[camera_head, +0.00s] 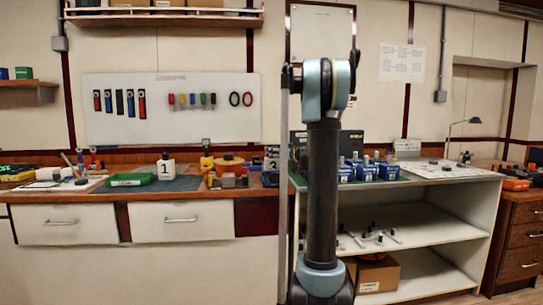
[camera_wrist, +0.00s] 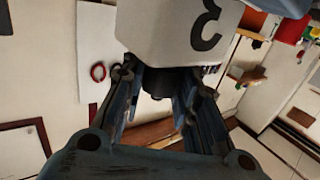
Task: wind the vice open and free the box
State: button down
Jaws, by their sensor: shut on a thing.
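My gripper (camera_wrist: 163,76) is shut on a white container marked 3 (camera_wrist: 185,28). Its fingers stand on either side of a dark cap-like part below the white body in the wrist view. I cannot make out a vice for certain. I cannot tell which thing is the box of the task.
A white bottle marked 1 (camera_head: 166,168) and a green tray (camera_head: 131,179) stand on the left bench. Several blue units (camera_head: 366,172) stand on the right bench. A cardboard box (camera_head: 377,273) lies on the lower shelf. A pegboard (camera_head: 170,108) hangs behind.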

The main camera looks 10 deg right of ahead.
dwell(0.3)
jog(key=c, duration=1.2)
grip_release()
jog(key=shift+d, duration=0.1)
